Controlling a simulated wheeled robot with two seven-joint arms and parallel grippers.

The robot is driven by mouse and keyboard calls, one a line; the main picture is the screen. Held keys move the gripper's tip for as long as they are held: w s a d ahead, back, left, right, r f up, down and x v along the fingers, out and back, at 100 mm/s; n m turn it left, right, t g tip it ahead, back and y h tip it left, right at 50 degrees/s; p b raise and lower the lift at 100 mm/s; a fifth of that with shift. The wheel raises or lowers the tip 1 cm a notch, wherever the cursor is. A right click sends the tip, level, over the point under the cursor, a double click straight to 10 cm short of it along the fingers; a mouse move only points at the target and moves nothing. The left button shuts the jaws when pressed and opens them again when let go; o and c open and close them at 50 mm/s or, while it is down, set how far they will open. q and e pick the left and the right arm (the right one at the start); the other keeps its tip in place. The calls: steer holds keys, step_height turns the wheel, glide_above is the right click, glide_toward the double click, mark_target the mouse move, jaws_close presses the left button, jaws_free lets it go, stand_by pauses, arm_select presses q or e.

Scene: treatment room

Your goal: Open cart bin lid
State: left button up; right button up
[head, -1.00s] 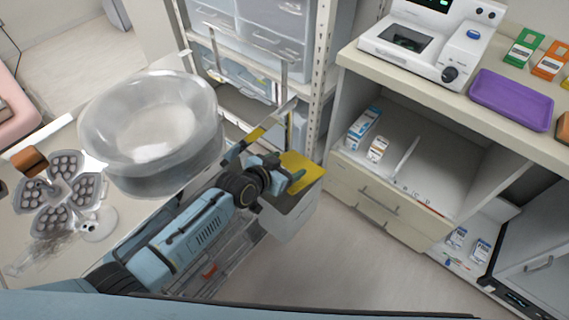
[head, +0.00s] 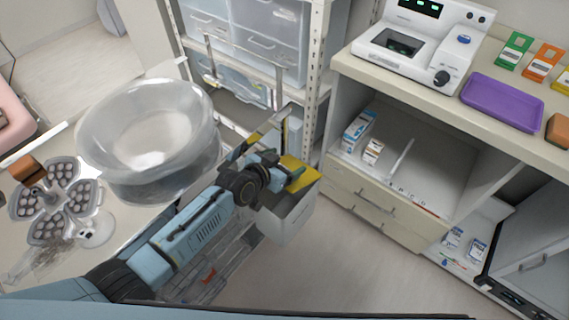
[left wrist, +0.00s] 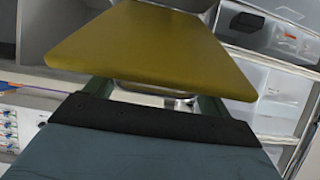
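The cart bin (head: 287,222) is a light grey box at the cart's right end. Its yellow lid (head: 303,176) appears partly raised, with a dark gap between it and the bin's front wall. My left gripper (head: 284,173) is at the lid. In the left wrist view the lid (left wrist: 150,50) fills the upper middle and covers the fingertips. The left gripper's green fingers stand well apart and pass behind the lid. Whether they touch it cannot be seen. My right gripper is not in view.
A clear basin (head: 147,130) stands on the cart top (head: 118,225), left of my arm. A wire shelf with drawers (head: 262,45) stands behind the bin. A counter with a purple tray (head: 502,101) is at right. The floor (head: 350,265) right of the bin is clear.

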arm_select(q)
steer(key=shift+f, duration=0.1)
steer(key=shift+s, duration=0.15)
steer(key=shift+s+a, duration=0.1)
steer(key=shift+s, duration=0.05)
steer(key=p+v, duration=0.2)
steer(key=v, duration=0.2)
steer(key=p+v, duration=0.2)
steer(key=v, duration=0.7)
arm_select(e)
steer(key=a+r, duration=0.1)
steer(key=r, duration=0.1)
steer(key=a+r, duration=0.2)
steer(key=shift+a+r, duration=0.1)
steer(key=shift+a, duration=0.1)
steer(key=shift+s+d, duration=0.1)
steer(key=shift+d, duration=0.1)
